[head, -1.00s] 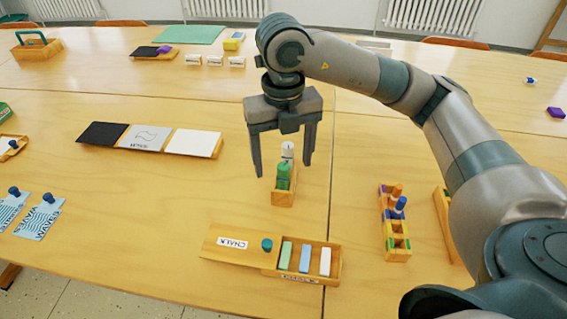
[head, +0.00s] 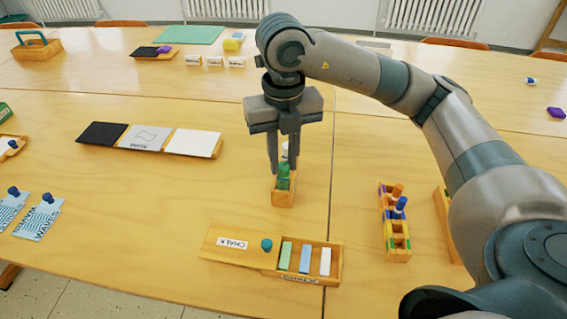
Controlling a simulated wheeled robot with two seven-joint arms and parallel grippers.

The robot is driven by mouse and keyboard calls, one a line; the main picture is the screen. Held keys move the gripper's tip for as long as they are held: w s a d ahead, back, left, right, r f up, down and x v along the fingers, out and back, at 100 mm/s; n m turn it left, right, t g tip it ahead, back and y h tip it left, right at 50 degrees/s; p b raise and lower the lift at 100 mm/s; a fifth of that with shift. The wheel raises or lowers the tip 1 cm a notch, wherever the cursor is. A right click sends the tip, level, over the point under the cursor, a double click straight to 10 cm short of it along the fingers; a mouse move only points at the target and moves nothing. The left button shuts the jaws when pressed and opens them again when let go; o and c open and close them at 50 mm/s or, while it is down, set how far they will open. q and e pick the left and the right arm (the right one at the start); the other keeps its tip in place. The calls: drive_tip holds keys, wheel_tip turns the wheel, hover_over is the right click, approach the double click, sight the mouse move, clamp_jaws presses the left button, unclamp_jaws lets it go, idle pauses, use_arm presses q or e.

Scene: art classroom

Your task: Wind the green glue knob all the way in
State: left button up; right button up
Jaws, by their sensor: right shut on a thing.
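The green glue knob (head: 283,170) sits on a green glue stick, upright in a small wooden holder (head: 283,198) near the middle of the table. A white stick (head: 285,148) stands behind it in the same holder, partly hidden by my gripper. My right gripper (head: 282,168) points straight down over the holder. Its two fingers are closed in on either side of the green knob and partly cover it. My left gripper is not in view.
A wooden chalk box (head: 335,265) with its lid (head: 220,240) slid left lies in front of the holder. A rack with coloured pegs (head: 395,238) stands to the right. Three sample tiles (head: 195,143) lie to the left. Bare tabletop surrounds the holder.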

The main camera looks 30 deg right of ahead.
drive_tip(key=shift+f+n+b, duration=0.1)
drive_tip(key=shift+n+b, duration=0.35)
drive_tip(key=shift+n, duration=0.25)
drive_tip(key=shift+n+b, duration=1.05)
drive_tip(key=shift+n, duration=0.95)
drive_tip(key=o, duration=1.5)
drive_tip(key=shift+r, duration=0.2)
drive_tip(key=shift+r+p, duration=2.05)
drive_tip(key=shift+r, duration=0.85)
